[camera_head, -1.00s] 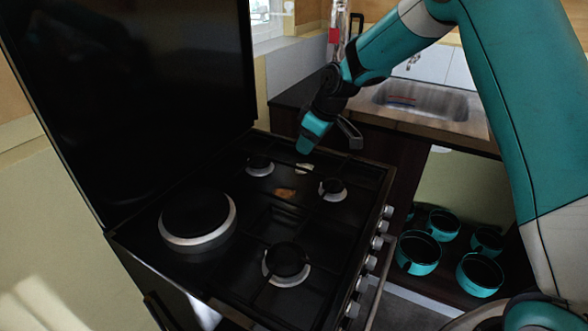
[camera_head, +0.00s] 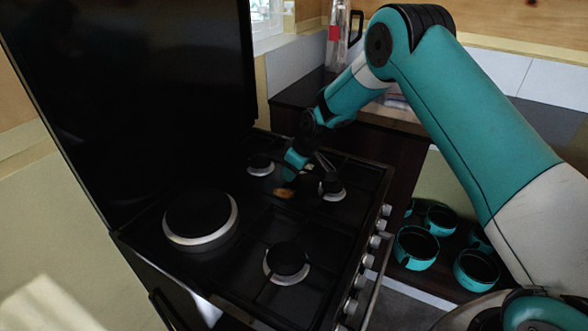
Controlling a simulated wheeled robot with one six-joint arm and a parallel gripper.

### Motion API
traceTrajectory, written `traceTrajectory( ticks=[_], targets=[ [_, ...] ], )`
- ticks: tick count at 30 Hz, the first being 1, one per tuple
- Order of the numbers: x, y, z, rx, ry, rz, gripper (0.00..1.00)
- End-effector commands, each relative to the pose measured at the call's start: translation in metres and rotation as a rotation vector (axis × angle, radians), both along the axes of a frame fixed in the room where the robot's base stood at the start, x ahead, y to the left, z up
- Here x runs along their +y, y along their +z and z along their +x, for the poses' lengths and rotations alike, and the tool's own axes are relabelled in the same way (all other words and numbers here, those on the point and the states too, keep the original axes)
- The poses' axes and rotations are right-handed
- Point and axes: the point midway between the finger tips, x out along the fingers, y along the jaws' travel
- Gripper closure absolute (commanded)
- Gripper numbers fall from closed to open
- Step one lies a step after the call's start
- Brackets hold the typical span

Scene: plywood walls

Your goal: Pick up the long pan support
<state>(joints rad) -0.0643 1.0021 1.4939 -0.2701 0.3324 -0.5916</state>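A black gas stove (camera_head: 310,280) has its dark lid raised. Thin dark pan support bars (camera_head: 280,208) lie over the hob, black on black, so I cannot clearly tell the long support's outline or ends. My gripper (camera_head: 307,172) points down over the back right part of the hob, between the rear small burner (camera_head: 261,166) and the right burner (camera_head: 332,190). Its teal finger and dark finger are apart, with nothing visible between them. The fingertips are low, near the bars; I cannot tell whether they touch.
A large burner (camera_head: 200,218) is at left and another burner (camera_head: 286,260) at front. Knobs (camera_head: 374,242) line the stove's right edge. Teal pots (camera_head: 416,248) stand on a low shelf at right. The raised lid (camera_head: 130,90) walls off the left side. A counter (camera_head: 300,93) is behind.

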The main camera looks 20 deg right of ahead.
Motion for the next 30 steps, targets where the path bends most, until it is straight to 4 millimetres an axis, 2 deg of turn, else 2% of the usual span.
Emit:
traceTrajectory(
  ticks=[2, 6, 7, 30],
  targets=[
    [0.0000, 0.0001, 0.0000, 0.000, 0.000, 0.000, 0.64],
    [-0.0001, 0.0003, -0.0001, 0.000, 0.000, 0.000, 0.96],
    [-0.0001, 0.0003, -0.0001, 0.000, 0.000, 0.000, 1.00],
    [-0.0002, 0.0009, 0.0001, 0.000, 0.000, 0.000, 1.00]
  ],
)
